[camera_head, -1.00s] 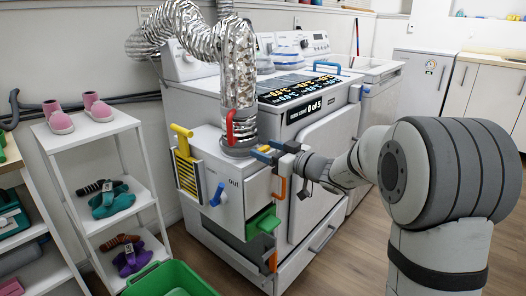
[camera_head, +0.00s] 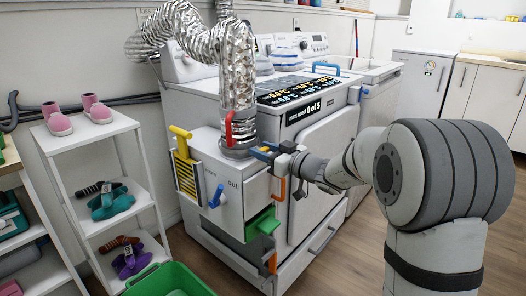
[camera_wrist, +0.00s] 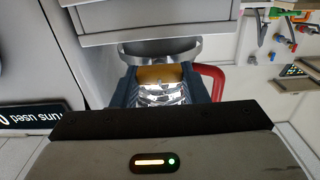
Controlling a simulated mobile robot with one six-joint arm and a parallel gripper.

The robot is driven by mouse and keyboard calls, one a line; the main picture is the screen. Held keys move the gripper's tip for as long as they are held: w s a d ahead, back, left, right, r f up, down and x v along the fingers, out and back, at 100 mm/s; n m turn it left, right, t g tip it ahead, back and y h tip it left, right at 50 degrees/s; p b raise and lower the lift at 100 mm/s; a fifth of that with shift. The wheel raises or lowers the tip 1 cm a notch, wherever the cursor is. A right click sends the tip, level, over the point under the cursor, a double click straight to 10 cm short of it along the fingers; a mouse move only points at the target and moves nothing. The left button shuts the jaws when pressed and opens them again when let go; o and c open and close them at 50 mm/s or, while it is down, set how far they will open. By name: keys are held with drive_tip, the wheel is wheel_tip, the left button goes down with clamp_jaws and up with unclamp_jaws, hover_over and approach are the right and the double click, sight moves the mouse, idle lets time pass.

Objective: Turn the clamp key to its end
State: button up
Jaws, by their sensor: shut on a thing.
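The silver foil duct (camera_head: 237,80) comes down to a metal clamp band (camera_head: 238,152) on top of the white box. My gripper (camera_head: 264,150) is at the right side of this band, with its blue fingers closed around a small yellow-orange piece, apparently the clamp key. In the wrist view the yellow-orange key (camera_wrist: 160,73) sits between the two blue fingers, and the curved metal band (camera_wrist: 160,50) is just beyond it. Crinkled foil-like metal shows below the key. The key's far end is hidden.
A red handle (camera_head: 229,128) stands close beside the duct base; it also shows right of the fingers in the wrist view (camera_wrist: 217,78). The white box (camera_head: 228,186) carries a blue knob (camera_head: 216,196) and an orange handle (camera_head: 279,192). A green bin (camera_head: 170,280) is below.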

drive_tip(key=shift+w+d+f+m+b, duration=0.1)
drive_tip(key=shift+m+b, duration=1.4)
drive_tip(key=shift+m, duration=0.05)
drive_tip(key=shift+d+f+m+b, duration=0.1)
drive_tip(key=shift+d+m+b, duration=0.05)
drive_tip(key=shift+m+b, duration=1.4)
drive_tip(key=shift+w+d+f+m+b, duration=0.1)
drive_tip(key=shift+m+b, duration=1.3)
drive_tip(key=shift+m, duration=0.2)
drive_tip(key=shift+r, duration=0.1)
drive_tip(key=o, duration=1)
drive_tip(key=shift+s, duration=0.1)
drive_tip(key=shift+d, duration=0.1)
